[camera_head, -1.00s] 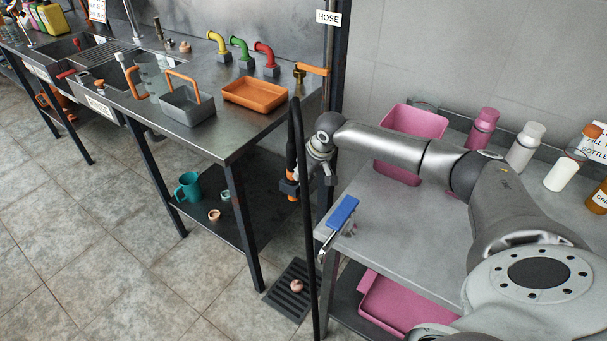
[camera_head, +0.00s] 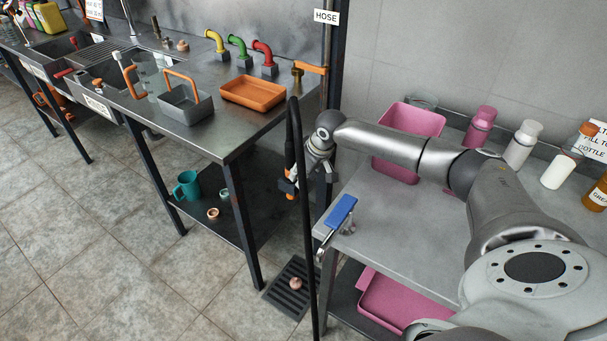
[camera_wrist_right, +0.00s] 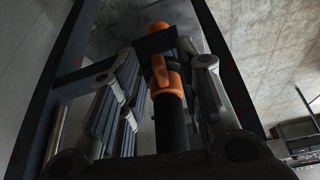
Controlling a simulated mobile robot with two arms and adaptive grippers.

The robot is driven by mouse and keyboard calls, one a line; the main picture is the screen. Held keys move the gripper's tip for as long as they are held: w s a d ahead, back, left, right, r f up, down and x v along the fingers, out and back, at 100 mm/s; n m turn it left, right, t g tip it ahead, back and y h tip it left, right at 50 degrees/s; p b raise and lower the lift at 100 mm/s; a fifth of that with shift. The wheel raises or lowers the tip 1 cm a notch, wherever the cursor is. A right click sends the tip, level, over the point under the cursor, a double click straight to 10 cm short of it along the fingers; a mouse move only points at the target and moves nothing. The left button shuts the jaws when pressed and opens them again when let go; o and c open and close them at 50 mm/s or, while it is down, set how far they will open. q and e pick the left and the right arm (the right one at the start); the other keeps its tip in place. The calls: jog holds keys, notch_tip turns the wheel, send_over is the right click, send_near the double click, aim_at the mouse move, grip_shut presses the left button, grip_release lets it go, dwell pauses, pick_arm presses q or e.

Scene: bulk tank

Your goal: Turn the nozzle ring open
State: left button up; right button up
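The hose nozzle (camera_wrist_right: 166,76) is orange with black parts and hangs upright. In the right wrist view it lies between the two fingers of my right gripper (camera_wrist_right: 165,95), with gaps at its sides. A black block (camera_wrist_right: 156,42) sits around its far part. I cannot clearly tell which part is the ring. In the head view my right gripper (camera_head: 308,172) is at the hose station beside the post, and the nozzle (camera_head: 288,186) shows partly behind it. The gripper looks open around the nozzle, not closed on it. My left gripper is out of view.
A black hose (camera_head: 302,230) hangs close in front of my right gripper. A steel table (camera_head: 225,140) stands left, with an orange tray (camera_head: 253,93). A grey bench (camera_head: 400,225) with a blue-handled valve (camera_head: 341,211) and pink bin (camera_head: 408,135) stands right.

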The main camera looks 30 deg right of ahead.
jog(key=v, duration=1.1)
jog(key=shift+s+r, duration=0.2)
jog(key=shift+r, duration=0.15)
